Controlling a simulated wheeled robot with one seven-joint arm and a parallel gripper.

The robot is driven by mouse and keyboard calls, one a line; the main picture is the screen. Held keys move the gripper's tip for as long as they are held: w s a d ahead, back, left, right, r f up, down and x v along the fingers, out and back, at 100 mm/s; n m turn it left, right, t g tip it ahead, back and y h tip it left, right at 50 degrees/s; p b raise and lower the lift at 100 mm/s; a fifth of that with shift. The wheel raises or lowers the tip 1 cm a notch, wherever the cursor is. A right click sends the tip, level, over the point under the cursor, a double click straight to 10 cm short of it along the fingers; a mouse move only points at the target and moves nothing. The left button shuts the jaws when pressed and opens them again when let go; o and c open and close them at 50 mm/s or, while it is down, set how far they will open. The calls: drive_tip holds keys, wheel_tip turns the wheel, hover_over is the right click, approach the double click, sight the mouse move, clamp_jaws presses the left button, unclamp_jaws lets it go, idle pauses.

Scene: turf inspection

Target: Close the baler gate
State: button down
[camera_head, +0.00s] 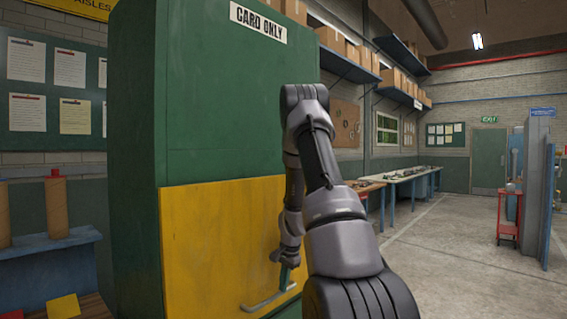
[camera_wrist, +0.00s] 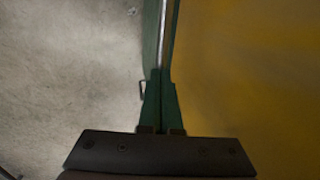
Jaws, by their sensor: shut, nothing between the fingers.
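The green baler (camera_head: 230,100) stands at the left of the head view, with a "CARD ONLY" label on it. Its yellow gate (camera_head: 215,235) covers the lower front and looks close to flush with the body. A grey bar handle (camera_head: 262,303) is low on the gate. My gripper (camera_head: 286,279) is at the right end of this handle; contact is unclear. In the wrist view my green gripper fingers (camera_wrist: 161,95) are together and empty. A thin silver strip (camera_wrist: 163,35) runs beyond them, and the yellow gate (camera_wrist: 250,70) fills the right side.
Concrete floor (camera_head: 440,260) is open to the right. A red cart (camera_head: 508,215) and a blue-grey post (camera_head: 538,190) are at the right. A blue stand (camera_head: 50,243) with brown rolls is at the left.

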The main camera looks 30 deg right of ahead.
drive_tip(key=shift+s+f, duration=0.2)
drive_tip(key=shift+f, duration=0.15)
drive_tip(key=shift+r, duration=0.1)
drive_tip(key=s+a+r+n+t, duration=0.1)
drive_tip(key=s+a+r, duration=0.1)
drive_tip(key=r, duration=0.9)
drive_tip(key=s+a+r+n, duration=0.1)
drive_tip(key=s+a+r, duration=0.1)
drive_tip(key=r, duration=0.9)
drive_tip(key=s+a+r+n+t, duration=0.2)
drive_tip(key=s+a+r+n, duration=0.2)
drive_tip(key=s+a+r, duration=0.3)
drive_tip(key=s+a+r+n+t+y, duration=0.1)
drive_tip(key=s+a+r, duration=0.6)
drive_tip(key=s, duration=0.7)
drive_tip(key=a+n+t, duration=0.1)
drive_tip(key=a+n, duration=0.1)
drive_tip(key=shift+a+r+n, duration=0.25)
drive_tip(key=shift+n, duration=0.15)
